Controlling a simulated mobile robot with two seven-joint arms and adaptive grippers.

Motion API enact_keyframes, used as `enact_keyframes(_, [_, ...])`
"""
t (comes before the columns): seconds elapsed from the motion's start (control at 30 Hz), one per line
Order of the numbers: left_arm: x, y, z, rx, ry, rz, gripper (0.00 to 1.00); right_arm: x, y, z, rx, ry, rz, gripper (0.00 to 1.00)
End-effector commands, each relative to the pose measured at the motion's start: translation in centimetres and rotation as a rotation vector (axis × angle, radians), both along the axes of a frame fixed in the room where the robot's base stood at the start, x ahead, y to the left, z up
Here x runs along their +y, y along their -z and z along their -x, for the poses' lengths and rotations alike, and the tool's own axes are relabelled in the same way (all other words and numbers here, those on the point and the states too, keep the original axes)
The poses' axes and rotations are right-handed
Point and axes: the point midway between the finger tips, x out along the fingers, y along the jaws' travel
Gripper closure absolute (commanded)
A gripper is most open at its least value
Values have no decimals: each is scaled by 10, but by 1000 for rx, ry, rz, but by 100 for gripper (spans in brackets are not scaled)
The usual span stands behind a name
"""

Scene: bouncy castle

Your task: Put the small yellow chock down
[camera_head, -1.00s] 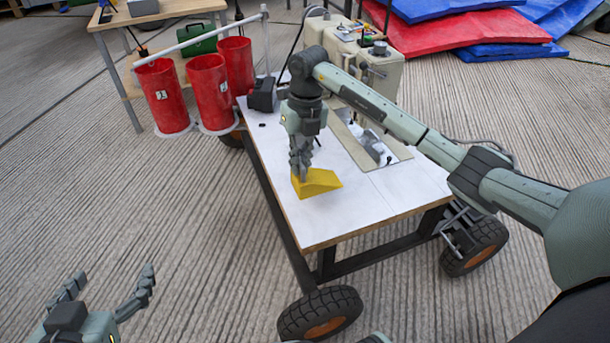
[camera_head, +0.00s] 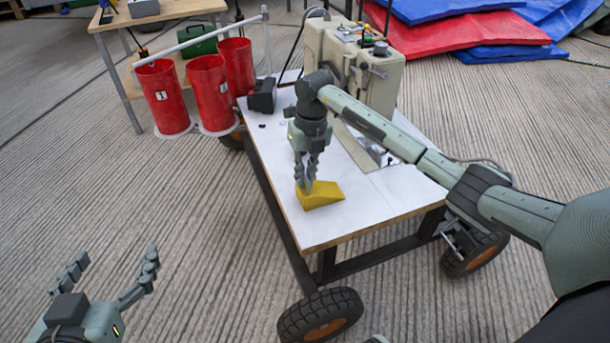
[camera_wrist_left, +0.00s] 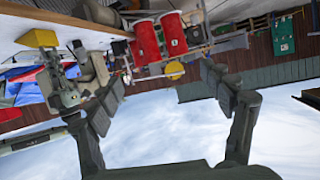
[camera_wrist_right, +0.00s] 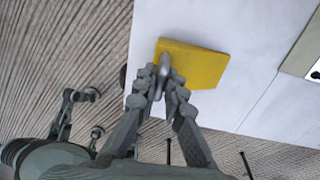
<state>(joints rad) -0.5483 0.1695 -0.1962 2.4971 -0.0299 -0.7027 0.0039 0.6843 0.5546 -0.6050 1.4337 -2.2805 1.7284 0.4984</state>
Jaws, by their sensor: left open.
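The small yellow chock (camera_head: 324,196) is a wedge at the front left part of the white tabletop (camera_head: 385,200). It sits at the surface, and I cannot tell for sure whether its whole underside touches. In the right wrist view the chock (camera_wrist_right: 200,66) has a grey handle-like piece on its near side. My right gripper (camera_head: 307,186) points down at the chock, with its fingers (camera_wrist_right: 165,85) closed around that grey piece and hiding part of it. My left gripper (camera_head: 112,272) is open and empty, low at the left, away from the table.
Red buckets (camera_head: 211,93) hang in a white frame beyond the table's left side. A beige machine (camera_head: 370,75) and a dark box (camera_head: 262,95) stand at the table's far end. A cut-out (camera_head: 372,150) lies right of my right gripper. The front tabletop is otherwise clear.

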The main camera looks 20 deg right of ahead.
Motion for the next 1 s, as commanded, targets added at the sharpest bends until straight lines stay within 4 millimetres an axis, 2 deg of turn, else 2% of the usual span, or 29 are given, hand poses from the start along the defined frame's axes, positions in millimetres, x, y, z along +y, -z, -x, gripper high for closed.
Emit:
enact_keyframes(0.03, [0, 0, 0, 1, 0, 0, 20, 0, 0, 0, 0, 0, 0, 82])
enact_keyframes(0.1, [0, 0, 0, 1, 0, 0, 20, 0, 0, 0, 0, 0, 0, 73])
enact_keyframes(0.13, [0, 0, 0, 1, 0, 0, 20, 0, 0, 0, 0, 0, 0, 72])
enact_keyframes(0.5, [1, 2, 1, 17, -3, -5, 20, 0, -4, 0, 0, 0, 0, 72])
enact_keyframes(0.67, [13, 16, 7, 91, -22, -37, 20, -3, -32, -1, -4, -1, 2, 72])
enact_keyframes(0.8, [23, 28, 13, 155, -40, -63, 20, -6, -64, -1, -5, 0, 3, 72])
enact_keyframes(1.0, [34, 41, 20, 227, -60, -90, 20, -9, -102, 0, -4, 0, 2, 72])
